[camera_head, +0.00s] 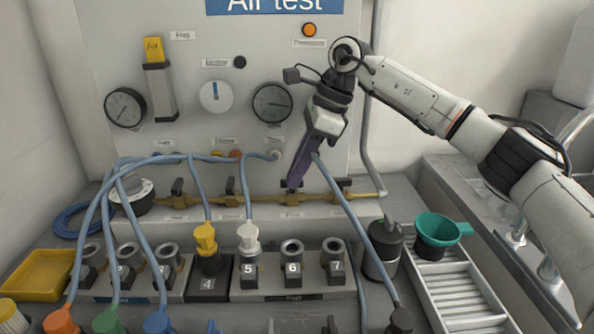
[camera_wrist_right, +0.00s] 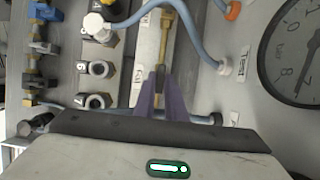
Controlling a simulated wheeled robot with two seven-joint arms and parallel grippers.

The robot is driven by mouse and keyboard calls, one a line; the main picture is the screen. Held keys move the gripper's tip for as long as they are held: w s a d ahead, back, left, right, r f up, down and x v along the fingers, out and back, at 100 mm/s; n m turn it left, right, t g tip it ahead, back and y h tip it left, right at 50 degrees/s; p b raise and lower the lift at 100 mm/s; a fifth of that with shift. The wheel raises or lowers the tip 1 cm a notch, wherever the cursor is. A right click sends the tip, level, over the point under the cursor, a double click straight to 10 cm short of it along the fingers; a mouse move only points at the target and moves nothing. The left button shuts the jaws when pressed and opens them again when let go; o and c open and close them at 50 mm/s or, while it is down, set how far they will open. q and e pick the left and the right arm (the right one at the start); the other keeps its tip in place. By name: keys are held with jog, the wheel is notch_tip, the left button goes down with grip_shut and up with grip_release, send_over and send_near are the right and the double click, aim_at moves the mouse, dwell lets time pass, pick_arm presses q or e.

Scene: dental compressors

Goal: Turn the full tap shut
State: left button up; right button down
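A brass pipe (camera_head: 260,199) with several dark-handled taps runs along the foot of the panel. The tap (camera_head: 292,197) with a small label below it is under my right gripper (camera_head: 295,184); I cannot read the label surely as "full". The gripper's purple fingers reach down to this tap and hide part of its handle. My left gripper is not in view.
Blue hoses (camera_head: 345,205) cross close to the right gripper. Numbered sockets (camera_head: 292,262) stand in front of the pipe, with yellow and white plugs in two. Gauges (camera_head: 272,103) are on the panel behind. A teal funnel (camera_head: 437,230) and a dark-topped bottle (camera_head: 383,252) stand at right.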

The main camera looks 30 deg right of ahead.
jog(key=shift+m, duration=0.3)
jog(key=m, duration=0.1)
jog(key=m+t+h, duration=0.1)
jog(key=m, duration=0.1)
jog(key=shift+s+a, duration=0.15)
jog(key=shift+s, duration=0.05)
jog(key=m, duration=0.1)
jog(key=m+h, duration=0.1)
jog(key=m, duration=0.1)
jog(key=m+t, duration=0.1)
jog(key=m, duration=0.1)
jog(key=shift+a+h+p, duration=0.25)
jog(key=shift+h+p, duration=0.05)
jog(key=m, duration=0.2)
jog(key=m+h, duration=0.1)
jog(key=m, duration=0.1)
jog(key=m+h, duration=0.1)
jog(key=m, duration=0.1)
jog(key=shift+a+t, duration=0.25)
jog(key=shift+t, duration=0.05)
jog(key=shift+a+m+h, duration=0.1)
jog(key=shift+m+h, duration=0.7)
jog(key=shift+m, duration=0.8)
jog(key=c, duration=1.8)
grip_release()
